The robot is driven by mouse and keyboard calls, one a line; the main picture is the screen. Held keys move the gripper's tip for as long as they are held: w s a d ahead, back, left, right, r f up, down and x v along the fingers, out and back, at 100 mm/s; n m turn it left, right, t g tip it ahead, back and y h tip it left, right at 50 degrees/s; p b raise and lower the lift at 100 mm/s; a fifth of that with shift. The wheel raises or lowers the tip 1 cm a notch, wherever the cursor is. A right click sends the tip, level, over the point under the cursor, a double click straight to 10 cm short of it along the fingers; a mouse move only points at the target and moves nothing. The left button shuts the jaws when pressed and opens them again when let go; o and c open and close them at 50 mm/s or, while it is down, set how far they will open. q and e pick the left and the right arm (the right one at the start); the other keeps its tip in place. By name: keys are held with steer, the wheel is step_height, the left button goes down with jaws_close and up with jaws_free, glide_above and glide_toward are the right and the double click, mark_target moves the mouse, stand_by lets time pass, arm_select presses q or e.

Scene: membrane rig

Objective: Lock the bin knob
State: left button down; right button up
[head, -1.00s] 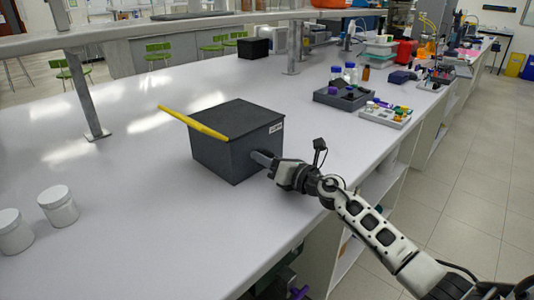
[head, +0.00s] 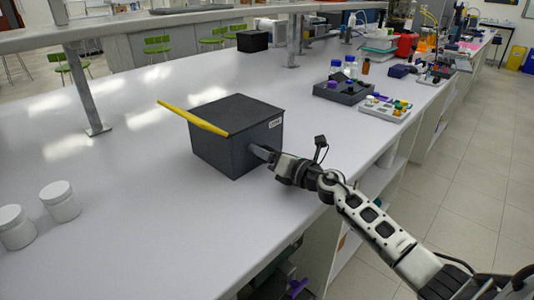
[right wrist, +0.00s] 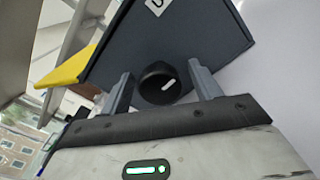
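The bin is a dark grey box (head: 235,140) with a white label, standing on the white bench. My right gripper (head: 262,155) is at the box's right-hand face. In the right wrist view the black round knob (right wrist: 158,84) sits on the box face, its white mark slanting up to the right. The fingers of my right gripper (right wrist: 162,90) stand open on either side of the knob, with a small gap showing on each side. In the head view the knob is hidden. My left gripper is not in view.
Two white jars (head: 60,202) stand at the left front of the bench. A dark rack with bottles (head: 343,92) and a light tray of small parts (head: 388,108) stand to the right, behind my arm. A metal post (head: 86,90) rises at the left. Bench around the box is clear.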

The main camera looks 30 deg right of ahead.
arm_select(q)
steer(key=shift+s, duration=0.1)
arm_select(e)
steer(key=shift+s, duration=0.1)
steer(key=shift+s+d, duration=0.15)
steer(key=shift+s, duration=0.15)
steer(key=b+v, duration=0.2)
steer(key=v, duration=1.2)
steer(key=shift+s+f, duration=0.1)
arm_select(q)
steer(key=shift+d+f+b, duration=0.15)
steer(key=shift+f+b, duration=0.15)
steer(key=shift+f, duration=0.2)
arm_select(e)
steer(key=shift+s+d, duration=0.2)
steer(key=shift+s, duration=0.25)
